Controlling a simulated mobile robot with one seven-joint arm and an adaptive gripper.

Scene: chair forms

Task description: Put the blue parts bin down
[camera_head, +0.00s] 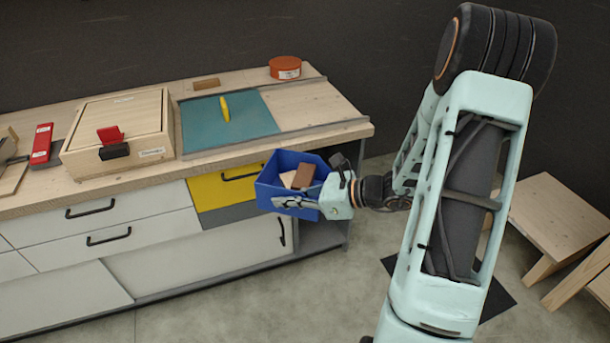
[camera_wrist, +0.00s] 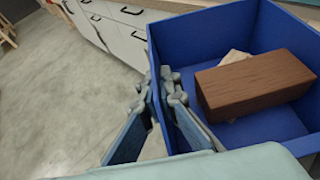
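The blue parts bin (camera_head: 270,183) is in front of the workbench's right end, near the height of the bench top, and shows large in the wrist view (camera_wrist: 200,35). A brown wooden block (camera_wrist: 255,82) and a paler piece (camera_wrist: 234,57) lie inside it. My gripper (camera_head: 305,200) is at the bin's near right side. In the wrist view its two fingers (camera_wrist: 165,100) straddle the bin's wall, one inside and one outside, and appear closed on it. The bin looks held off the floor, with nothing visible under it.
The workbench top (camera_head: 315,103) has a bare wooden area at the right beside a teal mat (camera_head: 195,128) with a yellow object (camera_head: 224,109). A wooden box (camera_head: 120,130), an orange round tin (camera_head: 285,67) and a red tool (camera_head: 41,143) stand on it. A wooden stool (camera_head: 560,215) is at right.

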